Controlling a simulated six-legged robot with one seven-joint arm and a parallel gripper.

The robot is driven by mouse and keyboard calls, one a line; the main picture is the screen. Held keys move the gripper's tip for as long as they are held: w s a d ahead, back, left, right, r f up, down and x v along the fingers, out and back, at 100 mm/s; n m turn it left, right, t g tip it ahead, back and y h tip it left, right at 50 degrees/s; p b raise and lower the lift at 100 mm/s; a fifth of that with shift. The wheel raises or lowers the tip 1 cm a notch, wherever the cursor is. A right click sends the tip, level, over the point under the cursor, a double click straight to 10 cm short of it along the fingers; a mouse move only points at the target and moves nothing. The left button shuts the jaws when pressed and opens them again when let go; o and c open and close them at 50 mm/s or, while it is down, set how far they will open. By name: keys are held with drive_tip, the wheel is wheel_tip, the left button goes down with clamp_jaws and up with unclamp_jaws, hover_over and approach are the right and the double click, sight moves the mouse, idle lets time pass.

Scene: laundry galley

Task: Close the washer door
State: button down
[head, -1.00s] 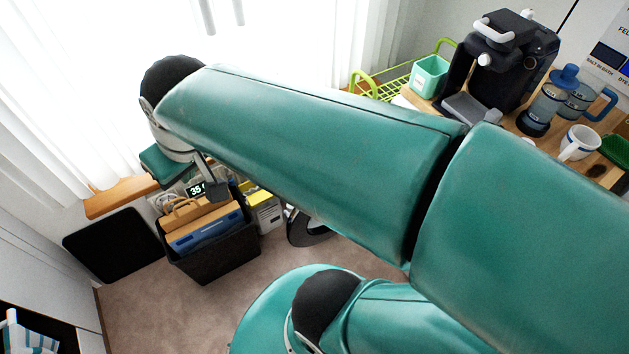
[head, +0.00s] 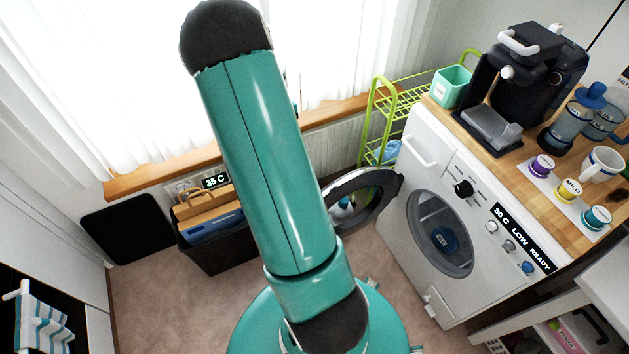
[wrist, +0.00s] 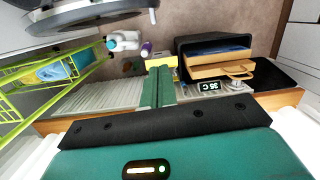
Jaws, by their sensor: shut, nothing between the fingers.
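The white washer (head: 408,268) stands at the right in the head view, its round opening showing a blue item inside. Its round door (head: 391,187), a dark ring with a see-through middle, stands open, swung out on the left side of the opening. In the wrist view the door (wrist: 95,19) shows partly at the top left, cut by the frame edge. My gripper (wrist: 160,71) shows in the wrist view with its two green fingers together and nothing between them. It is apart from the door. In the head view my arm hides the gripper.
A dark bin (head: 209,258) with folders stands on the floor by the window. A lime green rack (head: 373,116) stands behind the door. The wooden counter (head: 521,152) carries a coffee machine (head: 528,80) and cups. Carpet before the washer is clear.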

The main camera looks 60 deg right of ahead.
drive_tip(key=s+d+f+g, duration=0.1)
drive_tip(key=s+d+f, duration=0.45)
drive_tip(key=f, duration=0.25)
drive_tip(key=s+a+f, duration=0.2)
drive_tip(key=s+f, duration=0.3)
drive_tip(key=f, duration=0.5)
drive_tip(key=shift+a+m, duration=0.15)
drive_tip(key=shift+m, duration=0.15)
drive_tip(key=shift+s+f, duration=0.1)
drive_tip(key=shift+s, duration=0.05)
